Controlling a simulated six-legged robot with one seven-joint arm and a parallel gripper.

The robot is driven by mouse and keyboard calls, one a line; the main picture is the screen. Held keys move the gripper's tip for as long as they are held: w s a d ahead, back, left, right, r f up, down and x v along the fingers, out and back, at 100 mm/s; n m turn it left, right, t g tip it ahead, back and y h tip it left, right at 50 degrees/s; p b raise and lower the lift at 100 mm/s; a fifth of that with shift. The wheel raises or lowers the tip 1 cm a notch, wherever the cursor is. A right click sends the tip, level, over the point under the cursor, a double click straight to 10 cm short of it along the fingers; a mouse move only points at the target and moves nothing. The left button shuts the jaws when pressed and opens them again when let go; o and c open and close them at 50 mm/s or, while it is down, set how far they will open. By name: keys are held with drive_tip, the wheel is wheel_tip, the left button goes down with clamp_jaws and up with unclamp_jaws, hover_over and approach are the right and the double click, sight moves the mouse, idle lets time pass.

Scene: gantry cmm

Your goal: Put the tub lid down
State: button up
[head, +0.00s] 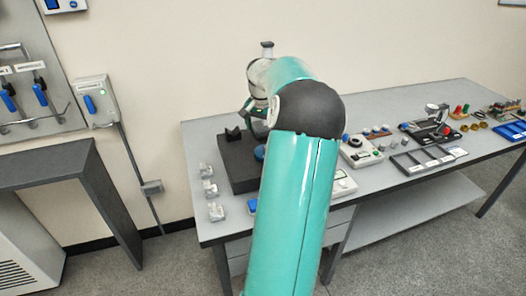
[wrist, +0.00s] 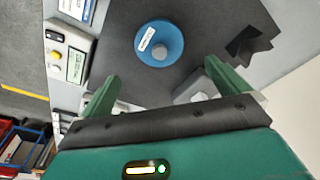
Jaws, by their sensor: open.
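The tub lid (wrist: 173,37) is a round blue disc with a small grey knob and a white label. It lies on a dark plate (wrist: 120,45) in the wrist view. In the head view, a bit of blue that may be the lid (head: 259,152) shows beside my arm, on the dark block (head: 238,172). My gripper (wrist: 162,72) is open, its two green fingers spread apart below the lid in the wrist view. Nothing is between the fingertips, and the lid appears clear of them.
A dark V-shaped block (wrist: 250,45) stands on the plate at the right. A grey block (wrist: 192,88) is close to the right finger. A box with a screen (wrist: 72,60) is at the left. Several small clear pieces (head: 210,190) line the bench's left edge.

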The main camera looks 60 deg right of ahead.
sight(259, 152)
drive_tip(key=f, duration=0.3)
drive_tip(key=shift+s+d, duration=0.15)
drive_tip(key=shift+d, duration=0.1)
drive_tip(key=shift+f, duration=0.5)
drive_tip(key=f, duration=0.4)
drive_tip(key=shift+d+f, duration=0.35)
drive_tip(key=shift+d, duration=0.05)
drive_tip(key=c, duration=1)
drive_tip(key=shift+r, duration=0.15)
